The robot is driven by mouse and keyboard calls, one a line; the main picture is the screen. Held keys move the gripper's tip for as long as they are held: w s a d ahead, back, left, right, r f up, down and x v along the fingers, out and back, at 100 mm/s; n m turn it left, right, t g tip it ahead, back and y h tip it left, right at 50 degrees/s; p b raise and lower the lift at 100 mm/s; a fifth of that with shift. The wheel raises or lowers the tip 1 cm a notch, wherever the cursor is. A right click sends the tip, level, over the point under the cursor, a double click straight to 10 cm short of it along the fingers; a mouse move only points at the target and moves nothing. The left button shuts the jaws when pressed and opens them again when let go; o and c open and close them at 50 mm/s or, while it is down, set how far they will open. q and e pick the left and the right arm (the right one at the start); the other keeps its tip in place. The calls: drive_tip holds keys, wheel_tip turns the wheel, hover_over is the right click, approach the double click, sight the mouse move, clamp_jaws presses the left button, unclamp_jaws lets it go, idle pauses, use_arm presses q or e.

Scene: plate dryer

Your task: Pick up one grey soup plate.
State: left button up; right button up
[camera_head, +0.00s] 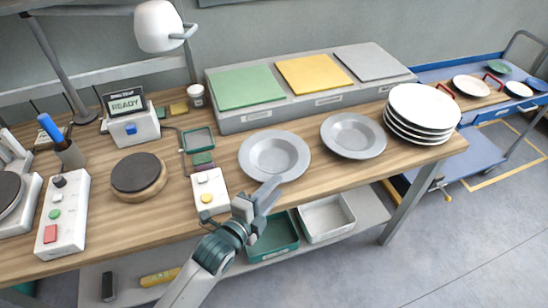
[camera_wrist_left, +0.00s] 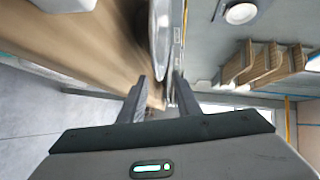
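Two grey soup plates lie on the wooden worktop in the head view: one left of centre (camera_head: 275,153) and one farther right (camera_head: 353,134). My left gripper (camera_head: 268,190) is at the front rim of the left grey plate. In the left wrist view its two fingers (camera_wrist_left: 161,90) stand apart, and the plate's rim (camera_wrist_left: 161,35) shows edge-on in line with the gap between them. I see no clear contact; how far the rim reaches between the fingers is hard to tell. My right gripper is not in view.
A stack of white plates (camera_head: 422,108) stands right of the grey plates. Behind them is a grey platform (camera_head: 300,106) with green, yellow and grey pads. Bins (camera_head: 325,218) are on the shelf below.

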sight(281, 183)
use_arm(q)
drive_tip(key=shift+w+d+f+p, duration=0.1)
drive_tip(key=shift+w+d+p, duration=0.2)
drive_tip(key=shift+w+p, duration=0.2)
drive_tip(key=p+x, duration=0.1)
drive_tip(key=x, duration=0.1)
drive_tip(key=shift+w+d+f, duration=0.1)
drive_tip(key=shift+w+f, duration=0.15)
drive_tip(key=shift+w, duration=0.05)
drive_tip(key=shift+w+d+f, duration=0.25)
drive_tip(key=shift+w+d, duration=0.1)
drive_tip(key=shift+w, duration=0.15)
clamp_jaws()
drive_tip(key=shift+r, duration=0.15)
